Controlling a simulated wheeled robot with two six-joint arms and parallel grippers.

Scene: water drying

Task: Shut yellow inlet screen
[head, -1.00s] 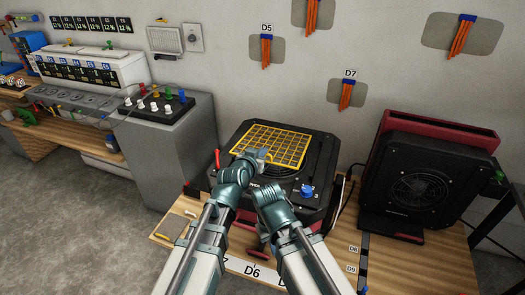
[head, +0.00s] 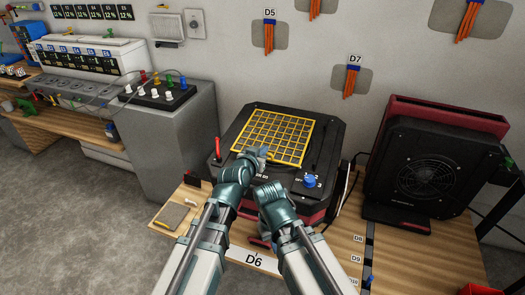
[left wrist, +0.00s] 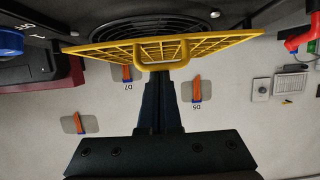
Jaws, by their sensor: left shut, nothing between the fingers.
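The yellow inlet screen (head: 273,136) is a square grid with a loop handle on its near edge. It lies over the top of a black and red dryer unit (head: 325,150), covering much of the round fan grille. In the left wrist view the screen (left wrist: 215,48) is tilted, with a gap to the fan grille (left wrist: 150,25). My left gripper (head: 262,153) is at the screen's near edge, shut and empty; its fingers (left wrist: 160,78) are close to the handle, contact unclear. My right gripper (head: 268,190) is near the unit's front, its fingers hidden.
A blue knob (head: 310,181) sits on the unit's front right corner, and a red lever (head: 218,148) stands at its left. A second black and red fan unit (head: 425,165) stands at right. A grey cabinet (head: 170,150) is at left. The wooden table (head: 400,250) has bare room at front right.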

